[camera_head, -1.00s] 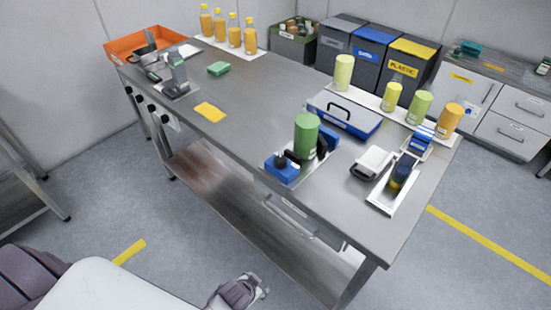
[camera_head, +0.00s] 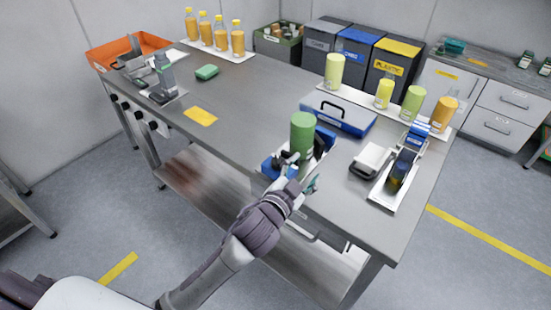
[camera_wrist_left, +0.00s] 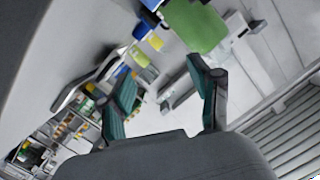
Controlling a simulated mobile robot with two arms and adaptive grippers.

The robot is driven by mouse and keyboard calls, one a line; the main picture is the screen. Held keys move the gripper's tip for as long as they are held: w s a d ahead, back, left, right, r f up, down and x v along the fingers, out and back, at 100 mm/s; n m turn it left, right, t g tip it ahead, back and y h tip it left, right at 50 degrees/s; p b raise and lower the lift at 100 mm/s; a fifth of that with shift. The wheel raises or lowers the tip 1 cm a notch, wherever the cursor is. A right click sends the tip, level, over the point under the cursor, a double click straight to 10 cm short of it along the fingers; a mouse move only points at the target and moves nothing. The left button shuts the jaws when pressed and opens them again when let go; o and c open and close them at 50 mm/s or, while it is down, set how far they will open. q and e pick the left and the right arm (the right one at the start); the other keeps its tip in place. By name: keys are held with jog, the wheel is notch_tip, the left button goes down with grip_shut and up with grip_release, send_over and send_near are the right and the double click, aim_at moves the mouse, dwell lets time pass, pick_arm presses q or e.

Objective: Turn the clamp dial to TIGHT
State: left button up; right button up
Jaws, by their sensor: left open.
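The clamp fixture (camera_head: 268,166) is a blue block at the front edge of the steel table, with a green cylinder (camera_head: 302,135) standing upright in it. A black dial showed on top of the block earlier; my left gripper now covers most of it. No dial marking is legible. My left gripper (camera_head: 300,174) is open in front of the fixture; I cannot tell whether it touches it. In the left wrist view, its two teal-padded fingers (camera_wrist_left: 164,92) are apart with nothing between them, and the green cylinder (camera_wrist_left: 194,24) shows beyond. My right gripper is out of view.
A blue case (camera_head: 338,115) sits behind the fixture. A white-and-black device (camera_head: 372,160) and a tray (camera_head: 382,199) with a dark bottle lie to the right. Yellow-green and orange cylinders stand on a white strip behind. The table left of the fixture is mostly clear.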

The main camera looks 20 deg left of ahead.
pick_arm(q)
jog(key=w+d+r+m+h, duration=0.1)
jog(key=d+r+m+h, duration=1.1)
jog(key=r, duration=0.2)
jog(key=s+d+r+m+g+h, duration=0.3)
jog(key=d+m+g+h, duration=0.25)
jog(key=m+g, duration=0.35)
jog(key=m+g+y, duration=0.7)
jog(key=m+y, duration=0.4)
jog(key=y, duration=1)
send_near(277, 161)
notch_tip(277, 161, down, 9)
jog(key=shift+p, duration=1)
